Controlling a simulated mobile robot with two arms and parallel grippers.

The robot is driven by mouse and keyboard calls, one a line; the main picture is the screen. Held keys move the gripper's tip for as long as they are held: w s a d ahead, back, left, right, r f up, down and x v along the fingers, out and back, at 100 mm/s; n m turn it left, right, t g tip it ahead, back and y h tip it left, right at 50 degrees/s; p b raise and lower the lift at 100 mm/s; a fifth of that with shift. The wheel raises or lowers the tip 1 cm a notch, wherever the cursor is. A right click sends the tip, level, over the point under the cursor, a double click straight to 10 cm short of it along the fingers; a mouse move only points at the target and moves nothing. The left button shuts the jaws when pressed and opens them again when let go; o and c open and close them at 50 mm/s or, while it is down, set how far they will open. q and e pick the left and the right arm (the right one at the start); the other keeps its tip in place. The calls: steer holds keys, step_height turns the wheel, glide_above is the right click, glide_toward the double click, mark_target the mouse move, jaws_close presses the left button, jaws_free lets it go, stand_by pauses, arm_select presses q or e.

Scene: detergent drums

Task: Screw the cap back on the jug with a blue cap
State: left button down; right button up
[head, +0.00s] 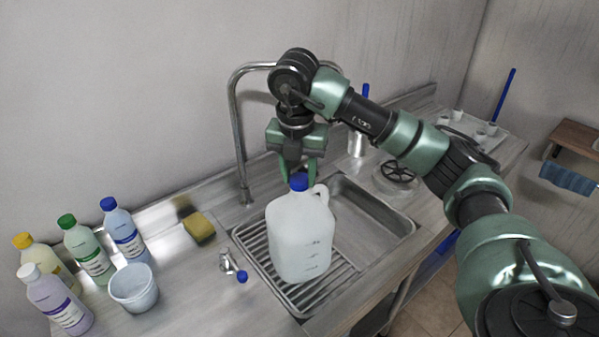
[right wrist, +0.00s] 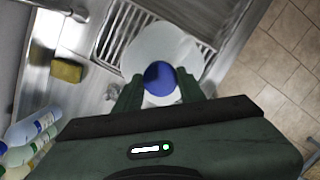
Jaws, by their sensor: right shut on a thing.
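A translucent white jug (head: 300,240) with a side handle stands upright on the ribbed drainer at the sink. Its blue cap (head: 299,182) sits at the top of the neck. My right gripper (head: 298,172) points down from above and is shut on the blue cap. In the right wrist view the blue cap (right wrist: 160,77) lies between the two fingers (right wrist: 160,90), with the white jug (right wrist: 155,45) beyond it. Whether the cap is threaded tight cannot be told. My left gripper is not in view.
Several capped bottles (head: 88,250) and a white bucket (head: 134,288) stand on the counter at left. A yellow sponge (head: 199,228) and a small tap with a blue knob (head: 229,263) are near the drainer. A tall curved faucet (head: 238,130) rises behind the jug. The sink basin (head: 365,225) at right is empty.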

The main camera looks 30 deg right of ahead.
steer(key=m, duration=0.2)
steer(key=shift+a+m+p, duration=0.1)
steer(key=shift+m+p, duration=0.2)
steer(key=shift+p, duration=0.1)
steer(key=shift+f+m+g, duration=0.2)
steer(key=shift+m+g, duration=0.1)
steer(key=shift+m, duration=0.1)
steer(key=shift+r+m+p, duration=0.1)
steer(key=shift+m+p, duration=0.5)
steer(key=shift+m, duration=0.1)
steer(key=shift+m+h+p, duration=0.3)
steer(key=shift+m+p, duration=0.35)
steer(key=shift+m, duration=0.45)
steer(key=shift+m+g+p, duration=0.3)
steer(key=shift+m+p, duration=0.05)
steer(key=shift+m, duration=0.65)
